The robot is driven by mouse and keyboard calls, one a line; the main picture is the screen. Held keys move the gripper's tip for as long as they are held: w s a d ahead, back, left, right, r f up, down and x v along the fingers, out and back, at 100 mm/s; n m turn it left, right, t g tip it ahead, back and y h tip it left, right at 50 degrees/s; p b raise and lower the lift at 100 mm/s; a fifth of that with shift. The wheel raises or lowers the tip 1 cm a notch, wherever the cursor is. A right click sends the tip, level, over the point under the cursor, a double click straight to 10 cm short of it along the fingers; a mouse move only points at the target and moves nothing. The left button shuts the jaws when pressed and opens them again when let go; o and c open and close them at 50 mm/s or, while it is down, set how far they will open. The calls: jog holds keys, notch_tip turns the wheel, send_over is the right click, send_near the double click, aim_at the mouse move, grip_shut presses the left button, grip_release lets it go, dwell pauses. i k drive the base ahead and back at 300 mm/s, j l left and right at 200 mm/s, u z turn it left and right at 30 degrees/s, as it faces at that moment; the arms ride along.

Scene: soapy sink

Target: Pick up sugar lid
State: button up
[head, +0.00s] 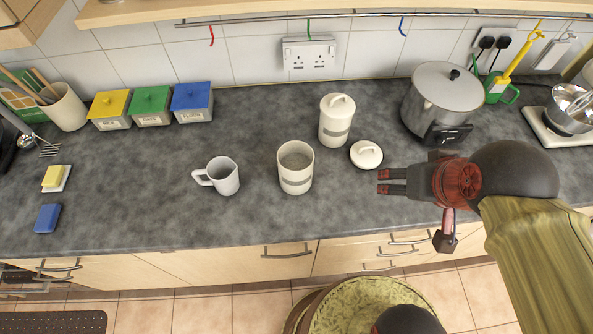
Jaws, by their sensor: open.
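A round cream lid with a raised handle (366,154) lies on the dark worktop, apart from the canisters.
A grey mug (221,176) stands left of the open canister. A steel pot (441,103) stands behind my gripper, with a scale and bowl (568,112) at far right. Yellow, green and blue boxes (150,106) line the back left. The worktop's front middle is clear.

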aim_at(367, 154)
jog(key=j+z, duration=0.65)
jog(key=z, duration=0.2)
